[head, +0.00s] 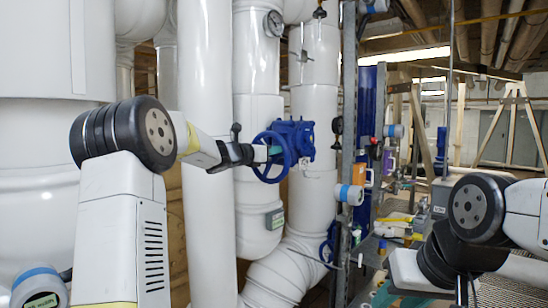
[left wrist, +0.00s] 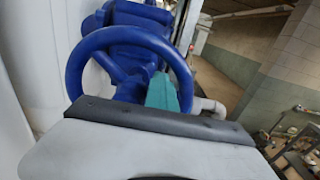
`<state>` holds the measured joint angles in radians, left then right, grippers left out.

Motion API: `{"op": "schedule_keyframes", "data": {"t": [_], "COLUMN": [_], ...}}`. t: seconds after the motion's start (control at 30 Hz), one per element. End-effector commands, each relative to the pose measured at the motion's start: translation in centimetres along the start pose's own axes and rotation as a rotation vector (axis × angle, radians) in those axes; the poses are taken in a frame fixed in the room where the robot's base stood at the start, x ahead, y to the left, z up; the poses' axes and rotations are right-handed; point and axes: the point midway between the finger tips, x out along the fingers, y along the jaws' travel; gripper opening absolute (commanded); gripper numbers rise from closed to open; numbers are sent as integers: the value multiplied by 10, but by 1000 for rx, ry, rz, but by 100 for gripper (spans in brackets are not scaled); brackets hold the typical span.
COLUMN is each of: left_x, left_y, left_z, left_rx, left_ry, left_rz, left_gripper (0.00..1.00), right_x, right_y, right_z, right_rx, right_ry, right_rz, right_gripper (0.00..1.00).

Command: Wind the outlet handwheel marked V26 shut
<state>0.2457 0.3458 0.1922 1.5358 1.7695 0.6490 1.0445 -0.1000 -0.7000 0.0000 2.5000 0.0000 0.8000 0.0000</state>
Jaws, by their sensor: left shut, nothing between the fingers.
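A blue handwheel (head: 270,181) sits on a blue valve body (head: 299,138) on a white pipe; no V26 mark is legible. The wheel also fills the upper middle of the left wrist view (left wrist: 128,35), with its rim and spokes plain. My left gripper (head: 274,150) is shut and empty, its teal tip at the wheel's face inside the rim. In the left wrist view the teal tip (left wrist: 165,93) shows inside the rim's outline, close to a spoke; I cannot tell whether it touches.
Thick white pipes (head: 207,150) stand behind and left of my left arm. A gauge (head: 274,23) is above the wheel. A grey upright post (head: 348,150) is to its right. Another blue handwheel (head: 328,252) sits lower. A walkway opens at the right.

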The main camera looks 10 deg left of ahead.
Motion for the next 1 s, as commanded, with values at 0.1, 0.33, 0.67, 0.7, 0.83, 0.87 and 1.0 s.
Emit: {"op": "schedule_keyframes", "data": {"t": [0.1,0.33,0.67,0.7,0.83,0.87,1.0], "left_x": [0,0,-1,-2,-15,-19,-36], "left_y": [-4,-1,10,10,11,10,11], "left_z": [-8,-5,8,8,8,8,8], "left_rx": [-2,1,0,0,1,1,1], "left_ry": [3,1,1,1,1,2,1], "left_rz": [-2,-1,1,1,2,2,2], "left_gripper": [0,0,0,0,0,0,0], "right_x": [0,0,0,0,0,0,0], "right_y": [0,0,0,0,0,0,0], "right_z": [0,0,0,0,0,0,0], "right_rx": [0,0,0,0,0,0,0], "right_ry": [0,0,0,0,0,0,0], "right_rz": [0,0,0,0,0,0,0], "right_gripper": [36,36,36,36,36,36,36]}}
